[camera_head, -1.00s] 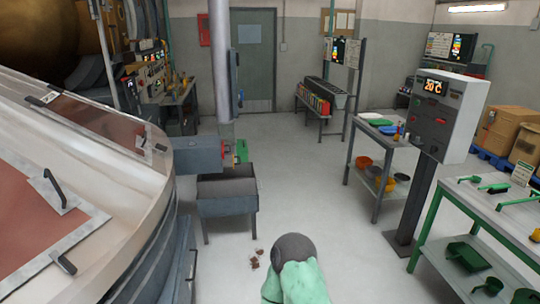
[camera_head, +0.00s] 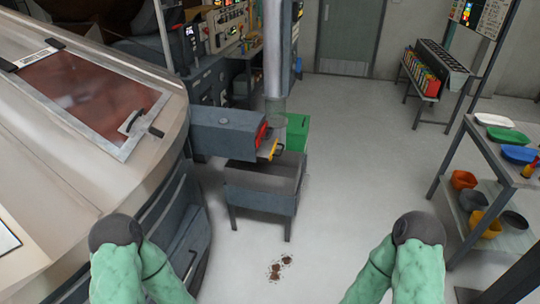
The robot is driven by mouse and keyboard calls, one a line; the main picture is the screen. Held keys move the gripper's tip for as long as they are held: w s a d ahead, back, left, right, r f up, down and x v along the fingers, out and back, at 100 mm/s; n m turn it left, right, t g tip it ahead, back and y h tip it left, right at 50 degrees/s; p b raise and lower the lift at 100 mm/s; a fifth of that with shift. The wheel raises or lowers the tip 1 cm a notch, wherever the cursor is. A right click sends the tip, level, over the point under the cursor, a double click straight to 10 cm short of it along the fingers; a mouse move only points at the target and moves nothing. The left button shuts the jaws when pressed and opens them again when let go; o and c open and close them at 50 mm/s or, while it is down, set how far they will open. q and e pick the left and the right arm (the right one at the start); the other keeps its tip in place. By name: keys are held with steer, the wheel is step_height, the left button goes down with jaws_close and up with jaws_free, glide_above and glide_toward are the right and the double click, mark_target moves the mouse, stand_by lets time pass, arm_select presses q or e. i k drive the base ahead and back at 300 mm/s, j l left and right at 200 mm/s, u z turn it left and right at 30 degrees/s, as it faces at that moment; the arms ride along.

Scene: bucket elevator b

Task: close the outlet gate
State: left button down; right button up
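A grey outlet chute (camera_head: 222,132) sticks out to the right from the large machine on the left. At its end is a red part (camera_head: 261,134) with a yellow handle piece (camera_head: 274,150), which looks like the outlet gate. How far the gate stands open or shut is too small to tell. A grey open bin on legs (camera_head: 262,182) stands below the chute end. Parts of both my green arms show at the bottom left and bottom right, well short of the chute. Neither of my grippers shows.
A vertical grey pipe (camera_head: 275,50) stands behind the chute, with a green box (camera_head: 297,132) beside it. Brown spilled bits (camera_head: 276,270) lie on the floor before the bin. A shelf table (camera_head: 500,150) with trays and bowls stands at right.

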mark_target(267, 150)
steer(key=i+l, duration=0.3)
steer(key=i, duration=0.15)
steer(key=i+l, duration=0.1)
steer(key=i, duration=0.65)
steer(key=i+l, duration=0.1)
steer(key=i, duration=0.65)
steer(key=i+l+u, duration=0.1)
steer(key=i, duration=0.7)
